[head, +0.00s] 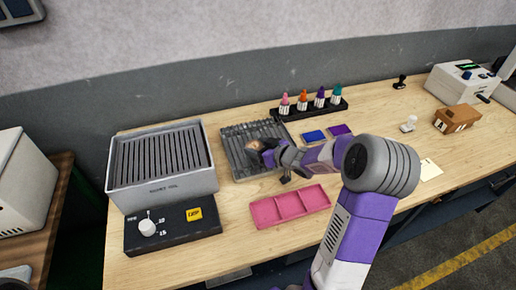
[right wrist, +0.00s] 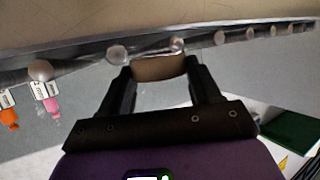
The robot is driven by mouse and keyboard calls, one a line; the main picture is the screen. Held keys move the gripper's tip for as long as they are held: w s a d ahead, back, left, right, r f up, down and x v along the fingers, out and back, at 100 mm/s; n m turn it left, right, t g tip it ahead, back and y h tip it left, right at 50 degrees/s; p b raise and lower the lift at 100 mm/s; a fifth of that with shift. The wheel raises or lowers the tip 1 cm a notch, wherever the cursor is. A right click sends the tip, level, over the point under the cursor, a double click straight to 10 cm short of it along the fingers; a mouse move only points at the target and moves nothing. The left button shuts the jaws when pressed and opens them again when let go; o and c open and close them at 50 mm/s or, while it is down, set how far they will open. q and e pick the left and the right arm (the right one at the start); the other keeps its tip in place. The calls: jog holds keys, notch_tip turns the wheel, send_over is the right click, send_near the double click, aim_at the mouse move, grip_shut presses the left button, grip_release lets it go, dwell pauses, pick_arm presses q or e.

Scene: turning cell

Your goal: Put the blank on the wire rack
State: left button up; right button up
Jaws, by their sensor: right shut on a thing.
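The wire rack (head: 238,168) is a grey ribbed rack lying on the wooden table, left of centre in the head view. My right gripper (head: 262,150) is over its right part, shut on the blank (head: 252,146), a small tan-brown piece. In the right wrist view the blank (right wrist: 158,68) sits between the two dark fingers (right wrist: 157,80), close to a metal rail with several round knobs. The fingers partly hide the blank, and I cannot tell whether it touches the rack. My left gripper is not in view.
A grey slatted box (head: 161,170) with a control panel (head: 172,226) stands left of the rack. A pink tray (head: 290,207) lies in front, a black holder (head: 309,109) with several coloured bottles behind.

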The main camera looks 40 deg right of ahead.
jog(key=shift+f, duration=0.2)
jog(key=o, duration=1.3)
jog(key=shift+c, duration=0.2)
jog(key=shift+r, duration=0.1)
jog(key=shift+r, duration=0.15)
jog(key=p+v, duration=0.3)
jog(key=v, duration=0.9)
jog(key=shift+p, duration=0.35)
